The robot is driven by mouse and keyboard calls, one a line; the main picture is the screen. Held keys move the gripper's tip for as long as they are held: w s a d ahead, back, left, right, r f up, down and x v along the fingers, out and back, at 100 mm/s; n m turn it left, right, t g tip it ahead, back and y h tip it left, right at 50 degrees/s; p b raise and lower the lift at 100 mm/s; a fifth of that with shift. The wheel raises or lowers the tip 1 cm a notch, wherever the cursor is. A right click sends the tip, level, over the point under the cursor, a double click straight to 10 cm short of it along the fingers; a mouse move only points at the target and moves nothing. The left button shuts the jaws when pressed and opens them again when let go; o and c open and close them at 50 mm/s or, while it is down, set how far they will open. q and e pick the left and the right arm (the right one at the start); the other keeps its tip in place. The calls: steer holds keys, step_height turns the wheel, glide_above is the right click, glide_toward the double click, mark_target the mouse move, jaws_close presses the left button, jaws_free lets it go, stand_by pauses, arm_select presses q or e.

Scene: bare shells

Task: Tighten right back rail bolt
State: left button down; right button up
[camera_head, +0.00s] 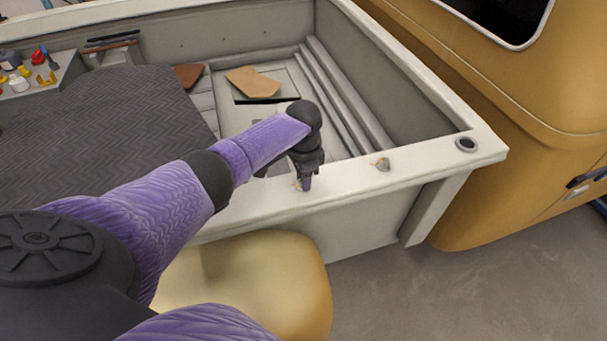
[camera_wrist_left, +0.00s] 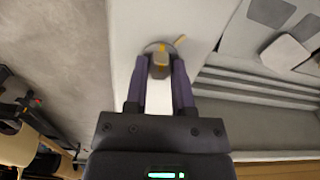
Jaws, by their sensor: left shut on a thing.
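A pale rail (camera_head: 430,160) runs along the near edge of a grey truck bed. My left gripper (camera_head: 304,184) points down at the rail and is shut on a small bolt, mostly hidden by the fingers in the head view. In the left wrist view the bolt (camera_wrist_left: 160,62) is grey with a yellow mark, sits between the fingertips (camera_wrist_left: 160,72), and has a round grey base and a small tan tab beside it. My right gripper is out of view.
A dark patterned mat (camera_head: 100,120) covers the left of the bed. A tan piece (camera_head: 252,82) lies in the bed. A dark round fitting (camera_head: 466,144) sits at the rail corner. The yellow cab (camera_head: 510,110) stands right. A tray (camera_head: 40,75) holds small items.

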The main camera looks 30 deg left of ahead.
arm_select(q)
steer(key=m, duration=0.3)
steer(key=shift+m, duration=2.5)
steer(key=shift+c, duration=2.3)
jaws_free()
step_height(320, 180, up, 10)
steer(key=shift+p, duration=0.45)
